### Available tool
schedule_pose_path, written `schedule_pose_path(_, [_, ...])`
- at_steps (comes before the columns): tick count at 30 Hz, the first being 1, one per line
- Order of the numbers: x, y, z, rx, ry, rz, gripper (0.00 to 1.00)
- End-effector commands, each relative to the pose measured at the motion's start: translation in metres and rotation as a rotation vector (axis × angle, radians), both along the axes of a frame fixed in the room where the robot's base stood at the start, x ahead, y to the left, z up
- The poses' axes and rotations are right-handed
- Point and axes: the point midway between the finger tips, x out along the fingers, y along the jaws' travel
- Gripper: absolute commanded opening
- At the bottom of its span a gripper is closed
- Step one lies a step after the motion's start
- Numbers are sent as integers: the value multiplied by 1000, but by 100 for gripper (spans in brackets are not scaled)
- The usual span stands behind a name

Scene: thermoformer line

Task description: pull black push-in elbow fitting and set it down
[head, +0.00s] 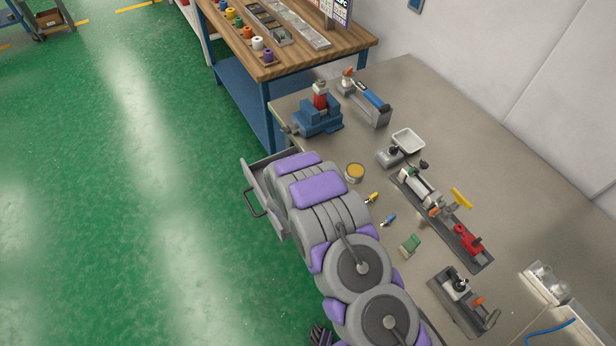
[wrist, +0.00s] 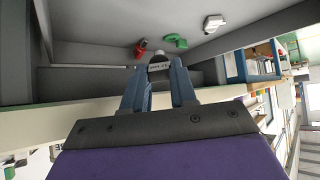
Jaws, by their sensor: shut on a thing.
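My gripper (wrist: 158,75) has its two blue fingers closed on a small grey piece with a pale label and dark upper part (wrist: 158,66); its shape is mostly hidden, and I cannot tell whether it is the elbow fitting. The gripper is not visible in the head view, where my arm fills the lower middle. A small black elbow-like part (head: 460,284) stands on a grey block at the table's lower right. Another dark part (head: 424,165) is at the upper end of the long fixture. I cannot tell which of these is the push-in elbow.
The grey table (head: 530,190) carries a long fixture with a red part (head: 467,238), a white tray (head: 408,141), a blue vise (head: 318,118) and a green block (head: 410,243). An open drawer (head: 252,190) juts out left.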

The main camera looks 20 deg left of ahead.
Motion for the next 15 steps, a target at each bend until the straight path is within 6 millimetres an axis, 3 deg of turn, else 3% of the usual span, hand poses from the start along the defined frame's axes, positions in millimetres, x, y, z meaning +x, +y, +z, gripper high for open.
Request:
schedule_pose_path(5, [1,-4,-3,4,-2,-1,0])
schedule_pose_path(15, [1,3,-32,-6,1,0,0])
